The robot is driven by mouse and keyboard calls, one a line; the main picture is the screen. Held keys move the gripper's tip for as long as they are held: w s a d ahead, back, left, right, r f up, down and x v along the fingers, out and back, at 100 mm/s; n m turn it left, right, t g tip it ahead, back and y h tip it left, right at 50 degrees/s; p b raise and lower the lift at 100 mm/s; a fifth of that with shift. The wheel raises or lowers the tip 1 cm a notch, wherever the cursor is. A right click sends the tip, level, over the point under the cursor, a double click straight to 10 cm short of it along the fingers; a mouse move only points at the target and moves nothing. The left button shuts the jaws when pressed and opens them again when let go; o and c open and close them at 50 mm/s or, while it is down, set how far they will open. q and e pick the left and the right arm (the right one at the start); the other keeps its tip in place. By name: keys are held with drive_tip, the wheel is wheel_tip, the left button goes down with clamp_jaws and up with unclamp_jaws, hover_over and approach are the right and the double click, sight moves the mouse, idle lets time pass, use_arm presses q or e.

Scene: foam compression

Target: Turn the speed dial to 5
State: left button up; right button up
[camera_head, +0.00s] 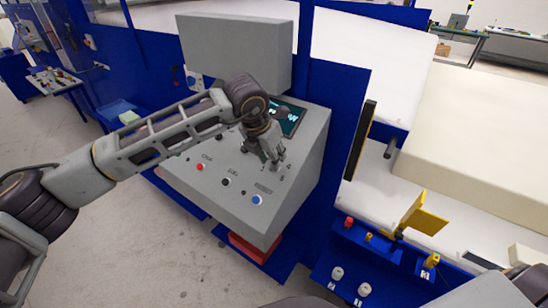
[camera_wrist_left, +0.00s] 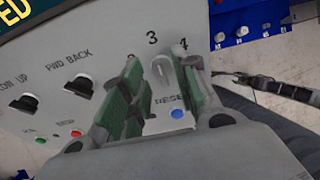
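The speed dial (camera_wrist_left: 162,70) is a grey knob on the sloped control panel (camera_head: 225,187), with numerals 3 and 4 above it in the left wrist view. A thin mark on it points roughly up toward the 3. My left gripper (camera_wrist_left: 160,88), with green finger pads, has one finger on each side of the dial. Gaps show between pads and knob, so I see it open around the dial. In the head view my left gripper (camera_head: 277,166) is over the panel and hides the dial. A dark, pronged part, probably my right gripper (camera_wrist_left: 240,78), is small at the right.
The panel also carries a screen (camera_head: 290,117), a red button (camera_head: 200,167), a black knob (camera_head: 226,182) and a blue reset button (camera_head: 257,200). A grey box (camera_head: 235,50) stands behind. A blue shelf with white knobs (camera_head: 337,272) is at the lower right.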

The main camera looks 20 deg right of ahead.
use_arm(q)
drive_tip(key=shift+x, duration=1.3)
drive_tip(key=shift+c, duration=0.4)
clamp_jaws()
